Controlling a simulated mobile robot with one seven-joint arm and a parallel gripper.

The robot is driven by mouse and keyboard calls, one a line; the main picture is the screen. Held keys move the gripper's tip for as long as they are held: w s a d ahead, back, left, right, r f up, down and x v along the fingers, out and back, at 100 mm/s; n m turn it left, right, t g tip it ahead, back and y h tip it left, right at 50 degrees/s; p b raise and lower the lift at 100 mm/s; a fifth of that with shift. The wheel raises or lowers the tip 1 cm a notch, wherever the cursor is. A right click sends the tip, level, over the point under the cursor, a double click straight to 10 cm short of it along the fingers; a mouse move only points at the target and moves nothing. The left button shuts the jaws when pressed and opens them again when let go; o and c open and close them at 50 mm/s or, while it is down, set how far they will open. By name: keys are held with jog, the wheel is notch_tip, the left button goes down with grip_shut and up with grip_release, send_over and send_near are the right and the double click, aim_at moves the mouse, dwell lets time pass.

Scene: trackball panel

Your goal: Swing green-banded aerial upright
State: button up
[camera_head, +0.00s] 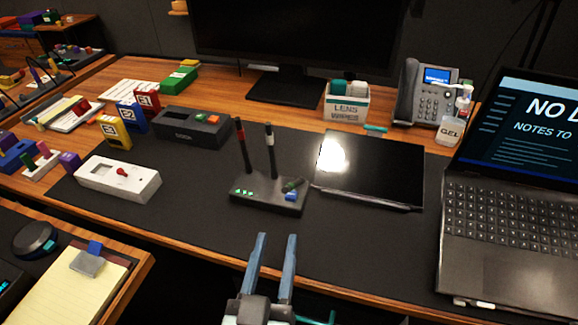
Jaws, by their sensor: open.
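A black router-like box (265,203) with small green lights sits on the dark desk mat. A red-banded aerial (242,145) and a white-banded aerial (270,150) stand up from it, close to upright. At its right end a short dark piece with a greenish tint (293,184) looks like the green-banded aerial, folded down and foreshortened; its band is too small to make out clearly. A blue piece (291,197) sits just below it. My gripper (277,238) is open and empty at the desk's front edge, in front of the box and apart from it.
A black tablet-like slab (375,165) lies close to the box's right. A white device with a red knob (118,178) is at left, a dark grey device (190,127) behind. A laptop (510,210) stands at right. The mat in front of the box is clear.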

aim_at(289, 185)
jog(key=w, duration=0.4)
jog(key=w+d+p, duration=0.1)
jog(key=w, duration=0.3)
jog(key=w+p, duration=0.1)
jog(key=w, duration=0.3)
jog(key=shift+w+d, duration=0.35)
jog(key=shift+d, duration=0.05)
grip_shut()
dwell(0.9)
